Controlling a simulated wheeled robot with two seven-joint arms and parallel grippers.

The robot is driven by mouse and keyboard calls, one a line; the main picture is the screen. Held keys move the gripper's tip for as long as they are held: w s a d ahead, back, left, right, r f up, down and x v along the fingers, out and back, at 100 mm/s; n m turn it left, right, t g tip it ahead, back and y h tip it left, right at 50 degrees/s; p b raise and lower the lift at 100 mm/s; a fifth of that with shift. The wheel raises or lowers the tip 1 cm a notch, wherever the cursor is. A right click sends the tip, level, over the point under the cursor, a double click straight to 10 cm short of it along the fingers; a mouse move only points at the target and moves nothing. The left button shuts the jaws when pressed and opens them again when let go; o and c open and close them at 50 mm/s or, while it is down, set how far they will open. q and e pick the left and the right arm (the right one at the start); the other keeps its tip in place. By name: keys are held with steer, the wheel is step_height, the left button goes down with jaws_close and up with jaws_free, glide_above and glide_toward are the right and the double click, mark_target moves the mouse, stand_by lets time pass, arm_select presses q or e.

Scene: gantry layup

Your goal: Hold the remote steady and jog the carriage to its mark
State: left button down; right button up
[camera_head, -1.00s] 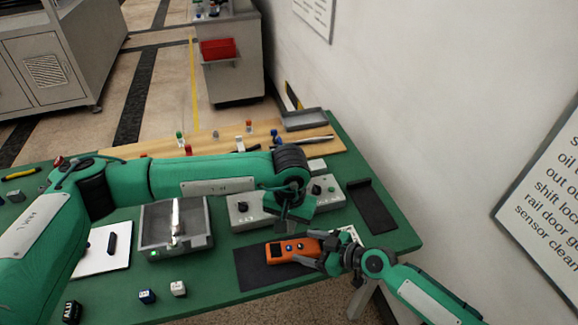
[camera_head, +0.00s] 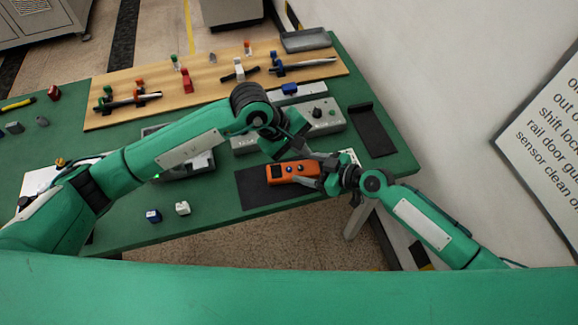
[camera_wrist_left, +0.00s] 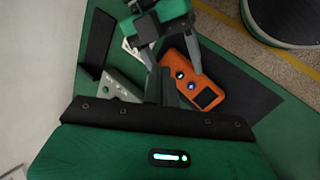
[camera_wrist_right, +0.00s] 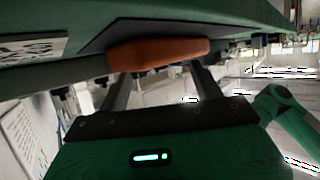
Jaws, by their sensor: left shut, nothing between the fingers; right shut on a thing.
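The orange remote (camera_head: 293,172) lies on a black mat (camera_head: 252,190) near the table's front edge. It has a dark screen and round buttons, clearer in the left wrist view (camera_wrist_left: 205,98). My right gripper (camera_head: 322,174) is shut on the remote's right end; in the right wrist view the remote (camera_wrist_right: 158,53) sits between its fingers. My left gripper (camera_head: 305,150) is shut and empty, with its fingers just behind the remote's buttons; I cannot tell whether they touch it. I cannot tell which part is the carriage; a wooden board (camera_head: 205,85) carries rods and coloured blocks.
A grey knob box (camera_head: 323,118) stands behind the remote, partly hidden by my left arm. A black holder (camera_head: 372,130) lies at right. A wall is on the right.

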mark_target(289, 169)
arm_select(q)
steer(key=shift+w+a+r+n+t+h, duration=0.1)
steer(key=shift+w+a+n+t+h, duration=0.25)
steer(key=shift+a+n, duration=0.6)
steer(key=shift+w+a+r+n+t+h, duration=0.15)
steer(key=shift+a+n+t+h, duration=0.3)
steer(key=shift+n, duration=1)
steer(key=shift+w+a+r+n+t+h, duration=0.1)
steer(key=shift+w+a+n+t+h, duration=0.2)
steer(key=shift+a+n+t, duration=0.65)
steer(key=shift+d+f+n+g, duration=0.1)
steer(key=shift+d+n+g, duration=0.15)
steer(key=shift+g, duration=0.2)
steer(key=shift+f, duration=4.4)
steer(key=shift+f, duration=0.15)
steer(key=shift+f, duration=0.3)
